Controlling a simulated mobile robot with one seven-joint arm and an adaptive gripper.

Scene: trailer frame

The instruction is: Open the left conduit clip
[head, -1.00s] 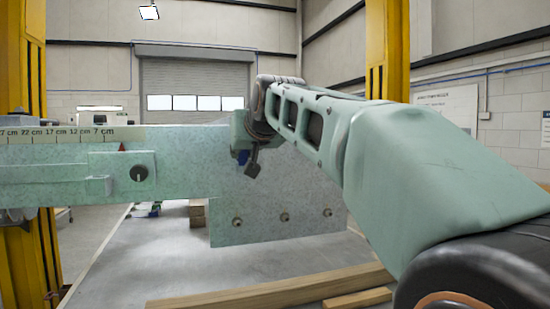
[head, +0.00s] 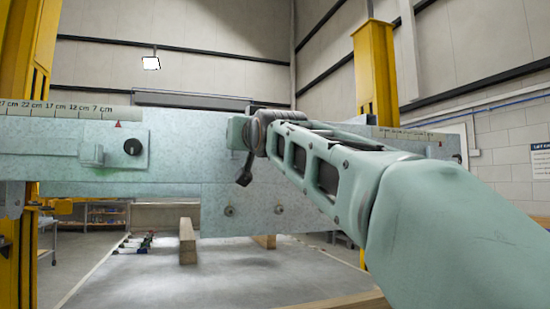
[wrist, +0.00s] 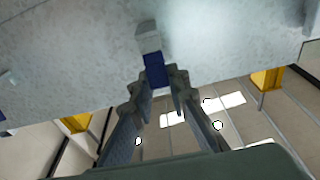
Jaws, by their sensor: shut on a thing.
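In the wrist view a clip stands on the grey metal face of the frame beam (wrist: 75,55). It has a pale grey block (wrist: 148,36) and a blue tab (wrist: 156,69). My gripper (wrist: 160,82) has its two stepped fingers on either side of the blue tab, shut on it at the tips. In the head view my gripper (head: 244,170) is at the beam's front face, right of the black knob, and mostly hidden by my wrist. The blue tab does not show there. I cannot tell whether this is the left clip.
The beam (head: 60,155) spans the head view, with a black knob (head: 132,146) and a ruler strip (head: 70,111) at left. Yellow posts (head: 375,80) stand on both sides. Timber (head: 187,241) lies on the floor below.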

